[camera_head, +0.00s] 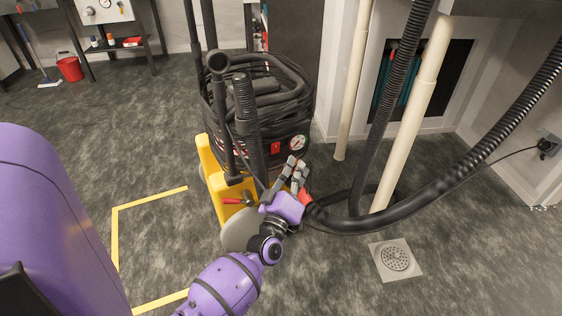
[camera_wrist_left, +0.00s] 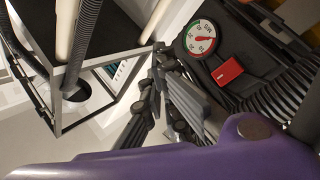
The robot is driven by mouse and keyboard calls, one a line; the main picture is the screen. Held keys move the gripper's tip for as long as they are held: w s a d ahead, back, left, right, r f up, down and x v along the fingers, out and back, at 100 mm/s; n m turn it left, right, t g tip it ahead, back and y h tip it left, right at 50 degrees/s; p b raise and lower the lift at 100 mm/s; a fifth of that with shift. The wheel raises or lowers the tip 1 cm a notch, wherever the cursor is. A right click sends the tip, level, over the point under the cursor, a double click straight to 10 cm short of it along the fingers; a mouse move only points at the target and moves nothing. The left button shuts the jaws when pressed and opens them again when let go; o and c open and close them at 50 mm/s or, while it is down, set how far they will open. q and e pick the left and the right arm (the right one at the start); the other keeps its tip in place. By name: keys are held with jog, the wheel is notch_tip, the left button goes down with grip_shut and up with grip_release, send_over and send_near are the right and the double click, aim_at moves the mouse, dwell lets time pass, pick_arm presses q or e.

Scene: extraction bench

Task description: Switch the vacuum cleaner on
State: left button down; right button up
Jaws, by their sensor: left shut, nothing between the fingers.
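The vacuum cleaner (camera_head: 258,118) is a dark drum on a yellow base (camera_head: 212,165), with black hose coiled on top. On its front are a red switch (camera_head: 275,148) and a round dial gauge (camera_head: 297,143). The left wrist view shows the red switch (camera_wrist_left: 228,72) and the gauge (camera_wrist_left: 202,38) close up. My left gripper (camera_head: 295,166) is just in front of the drum, below the gauge and to the lower right of the switch. Its fingers (camera_wrist_left: 165,75) are shut and empty, apart from the switch. Whether the switch is on cannot be told. My right gripper is not in view.
A thick black hose (camera_head: 400,215) runs right from beside my left gripper. Pale pipes (camera_head: 412,115) stand to the right, near a floor drain (camera_head: 396,259). Yellow tape (camera_head: 117,235) marks the floor at left. A red bucket (camera_head: 70,68) stands far back.

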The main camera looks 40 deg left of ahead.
aim_at(275, 148)
pick_arm(q)
notch_tip(275, 148, down, 6)
jog(key=shift+r+b, duration=0.1)
jog(key=shift+b, duration=1.1)
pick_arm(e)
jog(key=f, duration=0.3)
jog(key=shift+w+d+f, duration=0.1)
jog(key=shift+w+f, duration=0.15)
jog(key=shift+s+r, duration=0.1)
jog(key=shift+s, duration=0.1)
pick_arm(q)
jog(key=w+a+r+b, duration=0.1)
jog(key=w+a+b, duration=0.1)
jog(key=a, duration=0.6)
jog(key=shift+w+r, duration=0.15)
jog(key=shift+w, duration=0.6)
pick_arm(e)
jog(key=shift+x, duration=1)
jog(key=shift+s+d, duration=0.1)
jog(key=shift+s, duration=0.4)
pick_arm(q)
jog(key=shift+a, duration=0.1)
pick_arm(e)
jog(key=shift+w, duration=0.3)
